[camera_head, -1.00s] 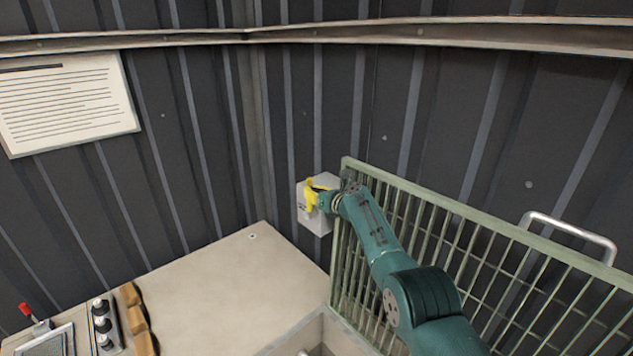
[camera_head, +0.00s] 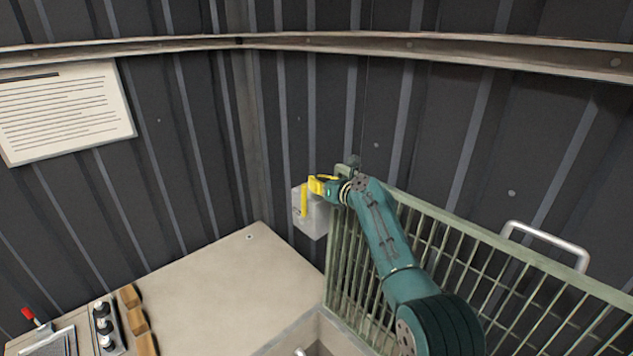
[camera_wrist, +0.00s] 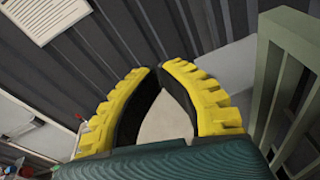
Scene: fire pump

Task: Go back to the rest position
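My gripper (camera_head: 309,193) has yellow fingers and is in front of the pale grey box on the wall (camera_head: 312,222) near the corner, as seen in the head view. The fingers overlap the upper part of the box there; I cannot tell whether they touch it. In the wrist view, the gripper (camera_wrist: 160,70) has its two fingertips together, with an empty gap between the curved black pads. Nothing is held. The box also shows in the wrist view (camera_wrist: 232,66), to the right of the fingers. My arm extends over the green railing.
The green railing (camera_head: 470,238) stands close beside and below my arm, with a grey metal handle (camera_head: 545,243) behind it. A beige tabletop (camera_head: 215,285) lies left, with a control panel (camera_head: 105,325) and a red-tipped lever (camera_head: 30,316). A paper notice (camera_head: 65,110) hangs on the dark wall.

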